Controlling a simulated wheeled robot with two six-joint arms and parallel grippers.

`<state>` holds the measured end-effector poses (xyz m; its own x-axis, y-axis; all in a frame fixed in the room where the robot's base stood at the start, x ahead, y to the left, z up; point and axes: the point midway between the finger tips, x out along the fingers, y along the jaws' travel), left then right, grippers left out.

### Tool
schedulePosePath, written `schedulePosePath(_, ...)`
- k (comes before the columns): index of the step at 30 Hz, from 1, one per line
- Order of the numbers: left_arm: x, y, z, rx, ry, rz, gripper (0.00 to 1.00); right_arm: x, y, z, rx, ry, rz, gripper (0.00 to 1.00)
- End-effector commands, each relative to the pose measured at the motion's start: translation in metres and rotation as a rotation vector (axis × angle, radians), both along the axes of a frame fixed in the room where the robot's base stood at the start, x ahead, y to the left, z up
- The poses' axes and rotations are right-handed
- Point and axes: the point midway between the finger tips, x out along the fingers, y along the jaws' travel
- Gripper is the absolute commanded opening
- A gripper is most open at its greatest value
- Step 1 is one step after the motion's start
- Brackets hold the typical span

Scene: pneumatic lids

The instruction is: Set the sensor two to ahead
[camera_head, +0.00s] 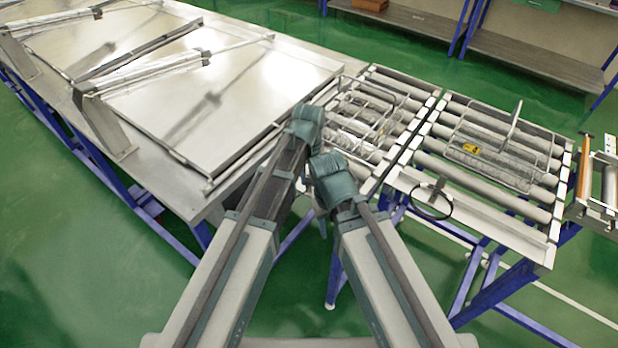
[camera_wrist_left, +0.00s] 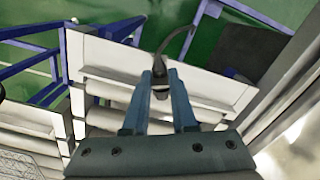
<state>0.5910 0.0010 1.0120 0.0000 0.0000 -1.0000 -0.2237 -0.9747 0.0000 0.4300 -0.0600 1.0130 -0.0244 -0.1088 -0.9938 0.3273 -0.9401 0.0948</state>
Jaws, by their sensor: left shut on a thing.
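In the left wrist view, the two blue fingers of my left gripper (camera_wrist_left: 160,82) are closed on a small dark sensor (camera_wrist_left: 159,67) at the edge of the roller conveyor. A dark cable (camera_wrist_left: 180,33) curves away from it. The fingers hide much of the sensor, so I cannot tell which way it faces. In the head view, my arms cover this spot. Another small sensor (camera_head: 437,188) with a looped black cable (camera_head: 449,208) is on the front edge of the right roller conveyor. My right arm shows in the head view, but its fingers do not.
The left roller conveyor (camera_head: 420,112) carries a wire basket (camera_head: 392,87). The right roller conveyor (camera_head: 510,215) carries another wire basket (camera_head: 551,153) with a yellow item (camera_head: 471,148). A long metal table (camera_head: 190,205) with flat panels stands at the left, close to my left arm.

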Motion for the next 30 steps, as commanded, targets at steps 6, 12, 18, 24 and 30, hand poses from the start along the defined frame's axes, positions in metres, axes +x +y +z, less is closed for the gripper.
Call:
schedulePosePath(6,0.0001,0.0,0.0,0.0,0.0,-0.169,0.0,0.0,0.0,0.0,0.0,0.0,0.0,0.5)
schedulePosePath(12,0.0,0.0,0.0,0.0,0.0,-0.289,0.0,0.0,0.0,0.0,0.0,0.0,0.0,0.5)
schedulePosePath(18,0.0,0.0,0.0,0.0,0.0,-0.364,0.0,0.0,0.0,0.0,0.0,0.0,0.0,0.5)
schedulePosePath(24,0.0001,0.0,0.0,0.0,0.0,-0.398,0.0,0.0,0.0,0.0,0.0,0.0,0.0,0.5)
schedulePosePath(30,0.0001,0.0,0.0,0.0,0.0,-0.404,0.0,0.0,0.0,0.0,0.0,0.0,0.0,0.5)
